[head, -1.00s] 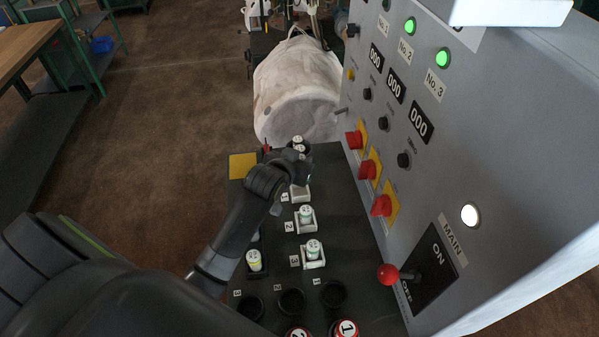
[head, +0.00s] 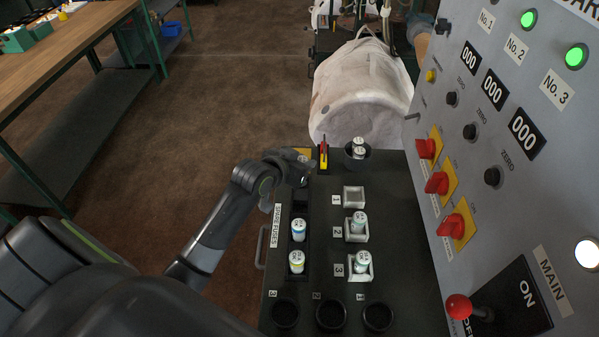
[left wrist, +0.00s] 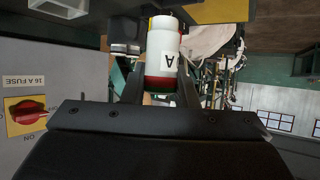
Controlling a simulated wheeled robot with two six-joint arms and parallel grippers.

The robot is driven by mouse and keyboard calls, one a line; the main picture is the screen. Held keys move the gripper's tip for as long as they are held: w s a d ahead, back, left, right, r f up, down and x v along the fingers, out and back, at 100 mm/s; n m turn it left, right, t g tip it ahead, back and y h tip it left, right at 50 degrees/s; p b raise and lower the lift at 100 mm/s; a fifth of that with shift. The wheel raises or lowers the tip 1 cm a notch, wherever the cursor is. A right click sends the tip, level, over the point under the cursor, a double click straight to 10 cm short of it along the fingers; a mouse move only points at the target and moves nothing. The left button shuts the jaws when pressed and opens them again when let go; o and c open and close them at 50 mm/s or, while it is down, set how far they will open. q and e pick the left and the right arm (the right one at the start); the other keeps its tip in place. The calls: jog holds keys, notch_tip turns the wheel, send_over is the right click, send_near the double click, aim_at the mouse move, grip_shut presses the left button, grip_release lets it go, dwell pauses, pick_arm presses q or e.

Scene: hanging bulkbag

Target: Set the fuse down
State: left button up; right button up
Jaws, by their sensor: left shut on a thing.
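My left gripper (head: 297,168) is shut on a white fuse with a red band (left wrist: 162,55), clear between the fingers in the left wrist view. In the head view the gripper is over the far end of the spare fuses rack (head: 300,198) and mostly hides the held fuse. I cannot tell whether the fuse touches the rack. A blue-marked fuse (head: 298,229) and a yellow-marked fuse (head: 296,261) stand in the nearer rack slots. Socket 1 (head: 353,196) is empty. Sockets 2 (head: 356,237) and 3 (head: 360,277) each hold a fuse. My right gripper is not in view.
A dark cup (head: 356,163) with fuses stands at the far end, beside a red and yellow tool (head: 323,156). Several round dark holders (head: 330,314) line the near edge. The grey control panel (head: 440,100) with red knobs rises at the right. A white bag (head: 362,95) hangs behind.

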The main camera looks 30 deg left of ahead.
pick_arm(q)
jog(key=shift+a+f, duration=0.1)
jog(key=shift+f, duration=2.05)
jog(key=o, duration=1)
jog(key=shift+r, duration=0.15)
jog(key=v, duration=1.2)
jog(key=shift+b, duration=0.3)
jog(key=shift+s, duration=0.1)
